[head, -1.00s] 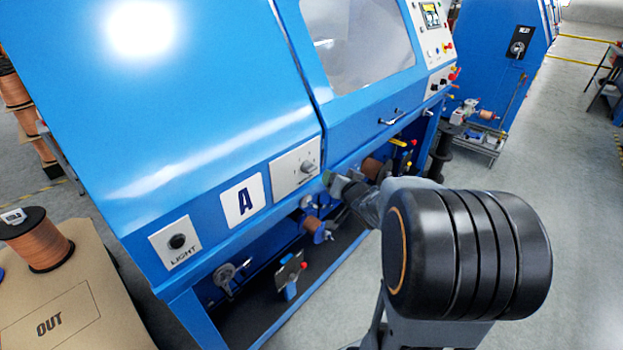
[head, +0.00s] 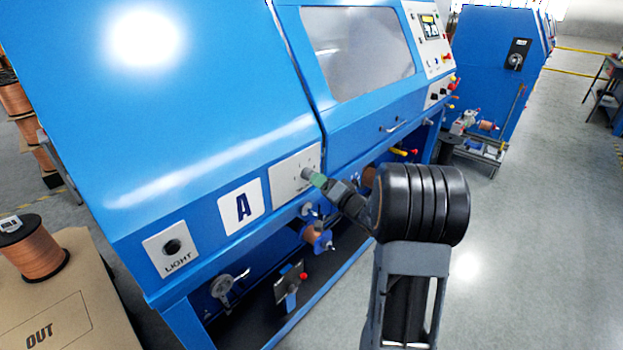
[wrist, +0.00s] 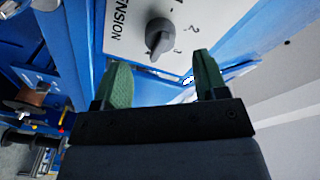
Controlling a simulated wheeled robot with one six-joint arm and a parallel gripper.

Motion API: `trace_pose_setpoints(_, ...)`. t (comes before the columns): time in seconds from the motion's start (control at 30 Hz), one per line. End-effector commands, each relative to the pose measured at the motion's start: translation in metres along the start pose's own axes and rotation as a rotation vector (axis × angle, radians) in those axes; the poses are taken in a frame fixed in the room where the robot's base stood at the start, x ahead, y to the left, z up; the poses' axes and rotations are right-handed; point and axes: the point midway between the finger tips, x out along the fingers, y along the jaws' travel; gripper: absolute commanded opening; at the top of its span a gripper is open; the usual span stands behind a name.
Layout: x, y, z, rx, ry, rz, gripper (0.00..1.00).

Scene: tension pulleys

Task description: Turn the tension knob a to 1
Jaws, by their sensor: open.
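The tension knob a is a grey knob (wrist: 158,37) on a white plate marked "TENSION" in the wrist view. Small numbers stand around it, and a 2 and a 3 look readable; which number it points to I cannot tell. In the head view the white plate (head: 284,184) sits right of the big "A" label (head: 241,206). My gripper (head: 316,180) is at the plate's right part, hiding some of it. In the wrist view my gripper (wrist: 157,75) has its green fingers apart with nothing between them. The knob lies just beyond the fingertips, apart from them.
The blue machine front surrounds the plate. A LIGHT switch (head: 172,246) is at its left. Below are copper spools (head: 314,234) and a lever with a red knob (head: 303,276). A cardboard box (head: 50,300) stands at the left.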

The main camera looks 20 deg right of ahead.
Motion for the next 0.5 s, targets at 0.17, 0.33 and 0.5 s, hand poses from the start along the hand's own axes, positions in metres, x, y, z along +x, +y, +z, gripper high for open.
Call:
trace_pose_setpoints(0.17,0.029,0.000,0.001,0.000,-0.001,-0.001,0.66)
trace_pose_setpoints(0.33,0.046,0.000,0.000,-0.001,-0.001,0.000,0.66)
trace_pose_setpoints(0.5,0.054,0.000,0.000,0.000,0.000,0.000,0.66)
